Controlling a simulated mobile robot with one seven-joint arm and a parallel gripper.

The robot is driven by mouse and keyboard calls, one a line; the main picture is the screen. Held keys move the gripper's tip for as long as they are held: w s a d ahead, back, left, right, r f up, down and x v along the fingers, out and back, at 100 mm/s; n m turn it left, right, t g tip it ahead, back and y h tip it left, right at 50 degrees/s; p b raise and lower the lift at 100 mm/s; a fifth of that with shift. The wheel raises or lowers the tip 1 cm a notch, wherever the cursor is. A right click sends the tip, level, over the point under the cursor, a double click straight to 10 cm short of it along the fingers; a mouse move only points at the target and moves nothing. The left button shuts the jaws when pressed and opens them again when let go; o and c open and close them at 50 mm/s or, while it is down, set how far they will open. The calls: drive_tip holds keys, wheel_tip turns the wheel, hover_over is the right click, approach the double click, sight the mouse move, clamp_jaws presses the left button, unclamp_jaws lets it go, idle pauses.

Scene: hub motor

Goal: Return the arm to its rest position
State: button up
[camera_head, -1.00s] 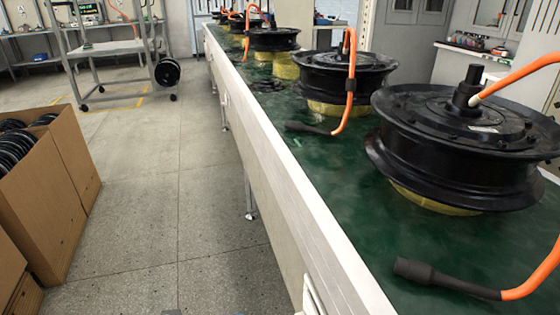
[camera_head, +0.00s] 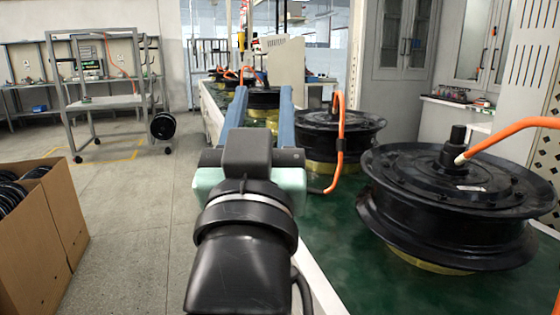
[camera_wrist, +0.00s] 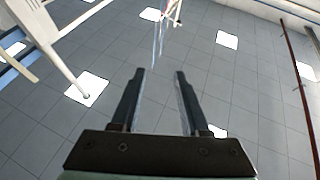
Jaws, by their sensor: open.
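My gripper (camera_head: 263,92) stands in the lower middle of the head view, seen from behind. Its two fingers are apart and point away from me and up, with nothing held. In the wrist view my gripper (camera_wrist: 159,72) shows two dark fingers with an empty gap, against a grey tiled ceiling with bright square lights. My dark wrist and forearm fill the bottom middle of the head view. They overlap the view of the green workbench (camera_head: 365,275) and its pale edge.
A large black hub motor (camera_head: 450,205) with an orange cable sits at the right. Another hub motor (camera_head: 335,130) and several more stand behind it along the bench. A cardboard box (camera_head: 45,230) with black wheels is at the lower left. Floor (camera_head: 130,220) between is clear.

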drive_tip(key=s+d+r+t+p, duration=0.2)
drive_tip(key=s+r+t+p, duration=0.15)
drive_tip(key=s+r, duration=0.75)
wheel_tip(320, 180, up, 35)
drive_tip(key=p, duration=3.4)
drive_tip(key=shift+a+y+p, duration=0.15)
drive_tip(key=shift+y+p, duration=0.2)
drive_tip(key=shift+y, duration=0.05)
drive_tip(key=shift+w+t, duration=0.1)
drive_tip(key=shift+t, duration=0.15)
